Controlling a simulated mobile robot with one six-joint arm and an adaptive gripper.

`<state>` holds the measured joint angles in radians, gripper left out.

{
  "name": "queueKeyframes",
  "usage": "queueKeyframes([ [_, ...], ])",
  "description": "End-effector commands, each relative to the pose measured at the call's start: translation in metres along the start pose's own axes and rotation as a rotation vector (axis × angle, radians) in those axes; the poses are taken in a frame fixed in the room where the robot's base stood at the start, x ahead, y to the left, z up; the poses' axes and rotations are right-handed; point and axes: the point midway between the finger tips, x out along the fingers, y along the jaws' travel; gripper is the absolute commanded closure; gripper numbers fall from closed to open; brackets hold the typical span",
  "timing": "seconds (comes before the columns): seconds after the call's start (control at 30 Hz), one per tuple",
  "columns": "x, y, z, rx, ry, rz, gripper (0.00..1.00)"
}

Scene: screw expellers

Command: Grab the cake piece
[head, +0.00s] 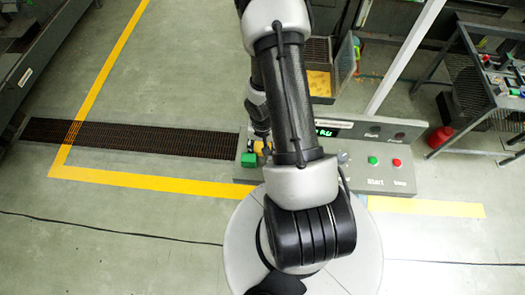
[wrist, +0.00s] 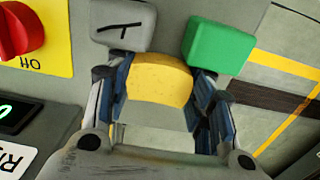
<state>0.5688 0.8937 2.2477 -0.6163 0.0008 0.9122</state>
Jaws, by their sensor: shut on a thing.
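The cake piece (wrist: 160,78) is a yellow block with a curved upper edge, in the upper middle of the wrist view. My gripper (wrist: 161,88) has one blue-and-dark finger on each side of it and is shut on it. In the head view my arm hides most of the gripper. A small patch of yellow shows there beside the arm, near the green block.
A red knob (wrist: 14,32) sits on a yellow plate at left. The control panel (head: 395,159) has green and red buttons. A tray with yellow material (head: 319,84) stands behind.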

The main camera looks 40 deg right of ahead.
Motion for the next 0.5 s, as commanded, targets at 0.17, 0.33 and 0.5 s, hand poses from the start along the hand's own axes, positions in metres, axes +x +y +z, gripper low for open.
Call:
queueKeyframes([
  [0.17,0.0038,-0.0001,-0.0003,0.0,0.001,0.0,0.75],
  [0.33,0.0043,-0.0001,-0.0003,0.0,0.001,0.0,0.75],
  [0.5,0.0075,-0.0001,-0.0002,-0.001,0.0,0.0,0.48],
])
